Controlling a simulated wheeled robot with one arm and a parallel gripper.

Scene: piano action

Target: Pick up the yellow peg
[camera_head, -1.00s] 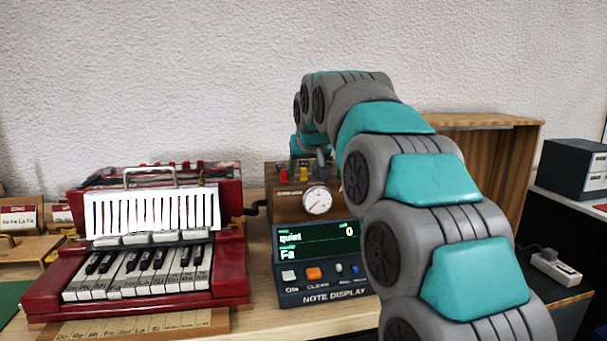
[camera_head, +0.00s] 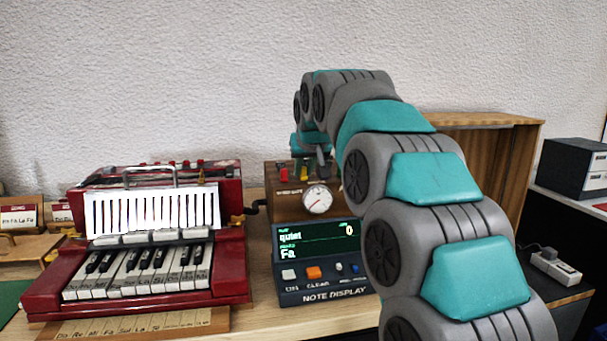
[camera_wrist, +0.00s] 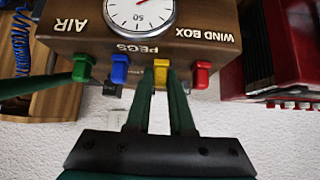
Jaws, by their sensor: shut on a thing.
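The yellow peg (camera_wrist: 161,70) stands in the row of pegs along the edge of the wooden wind box (camera_wrist: 100,25). It also shows in the head view (camera_head: 304,172) at the box's top. My gripper (camera_wrist: 161,84) is shut on the yellow peg, with a dark green finger on each side of it. The peg still looks in line with its neighbours; its lower end is hidden, so I cannot tell whether it is seated or lifted. In the head view my arm hides the box's right part.
A red peg (camera_wrist: 202,74) is close on one side, a blue peg (camera_wrist: 120,68) and a green peg (camera_wrist: 83,67) on the other. The red keyboard instrument (camera_head: 235,265) stands left of the box. The note display (camera_head: 320,265) is in front.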

